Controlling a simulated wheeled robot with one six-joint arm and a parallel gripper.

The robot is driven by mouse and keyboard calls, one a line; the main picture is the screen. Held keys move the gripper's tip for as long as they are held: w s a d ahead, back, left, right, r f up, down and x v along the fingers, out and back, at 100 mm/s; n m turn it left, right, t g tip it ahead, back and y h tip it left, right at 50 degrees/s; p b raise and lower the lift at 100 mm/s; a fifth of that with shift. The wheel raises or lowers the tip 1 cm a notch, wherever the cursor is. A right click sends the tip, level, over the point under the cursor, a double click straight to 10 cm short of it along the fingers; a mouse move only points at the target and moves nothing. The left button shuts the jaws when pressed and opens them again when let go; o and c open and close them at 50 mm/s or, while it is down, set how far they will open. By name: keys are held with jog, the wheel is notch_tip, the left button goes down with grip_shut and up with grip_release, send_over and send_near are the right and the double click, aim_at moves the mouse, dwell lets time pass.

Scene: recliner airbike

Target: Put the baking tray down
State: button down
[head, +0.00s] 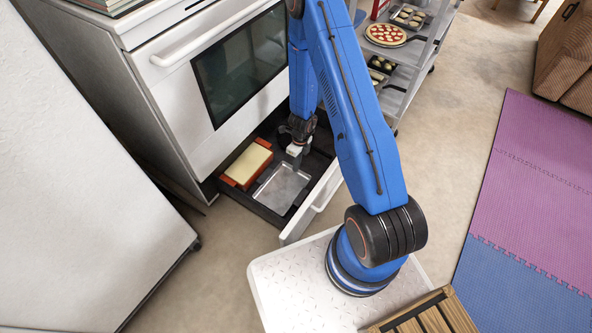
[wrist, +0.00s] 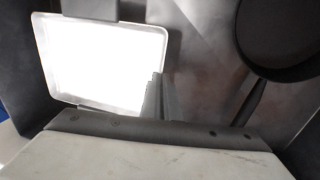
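The silver baking tray (head: 283,190) lies in the open drawer under the oven in the head view. It looks about level and low in the drawer; whether its underside touches the drawer floor I cannot tell. In the wrist view the baking tray (wrist: 100,65) is overexposed white, on the left. My gripper (head: 298,160) points down at its far right edge. In the wrist view my gripper (wrist: 160,98) shows its fingers close together at the tray's right rim, seemingly shut on it. The exact contact is partly hidden.
A red dish with a pale yellow block (head: 247,165) sits left of the tray in the drawer (head: 318,200). A dark pan (wrist: 280,40) lies on the tray's other side. A rack with a pizza (head: 385,35) stands behind right. Open floor lies beyond.

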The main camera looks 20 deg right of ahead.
jog(key=shift+f, duration=1.95)
jog(key=c, duration=2)
grip_release()
jog(key=shift+f, duration=0.1)
